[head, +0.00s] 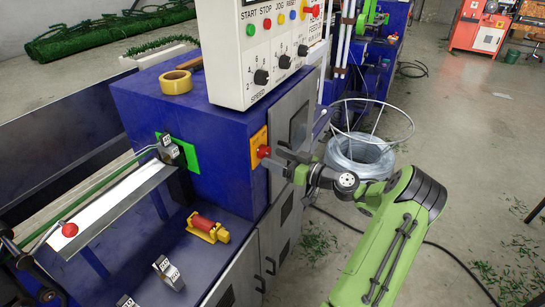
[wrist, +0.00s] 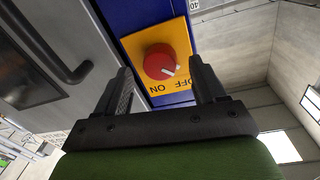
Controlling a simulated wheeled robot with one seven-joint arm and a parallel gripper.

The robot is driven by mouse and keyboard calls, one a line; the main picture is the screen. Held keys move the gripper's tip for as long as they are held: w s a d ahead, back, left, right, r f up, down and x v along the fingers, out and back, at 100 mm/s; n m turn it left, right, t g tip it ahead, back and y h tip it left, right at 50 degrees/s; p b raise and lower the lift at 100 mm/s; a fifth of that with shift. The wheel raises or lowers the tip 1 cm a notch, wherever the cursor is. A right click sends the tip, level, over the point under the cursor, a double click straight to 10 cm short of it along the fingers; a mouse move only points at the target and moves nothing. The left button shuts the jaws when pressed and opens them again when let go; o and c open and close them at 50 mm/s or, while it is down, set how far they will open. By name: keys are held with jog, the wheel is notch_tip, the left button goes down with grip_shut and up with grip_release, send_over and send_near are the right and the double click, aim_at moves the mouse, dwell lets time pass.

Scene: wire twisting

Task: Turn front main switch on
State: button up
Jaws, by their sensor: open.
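The front main switch is a red round knob (wrist: 160,62) on a yellow plate (wrist: 186,34) marked ON and OFF in the wrist view. Its white pointer mark is directed toward the lettering, nearer OFF. In the head view the red knob (head: 264,151) and the yellow plate (head: 257,140) are on the side of the blue machine. My gripper (head: 274,156) is beside the knob. In the wrist view my gripper (wrist: 163,78) is open, with one dark finger on each side of the knob. I cannot tell whether the fingers touch it.
A white control panel (head: 232,45) with dials and buttons overhangs the blue machine (head: 135,95). Grey cabinet doors (head: 290,125) lie close to the switch. A wire basket with a coil (head: 358,153) stands behind my arm. The floor at right is mostly clear.

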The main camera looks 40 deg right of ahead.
jog(key=shift+x, duration=0.9)
jog(key=shift+c, duration=0.2)
jog(key=c, duration=1)
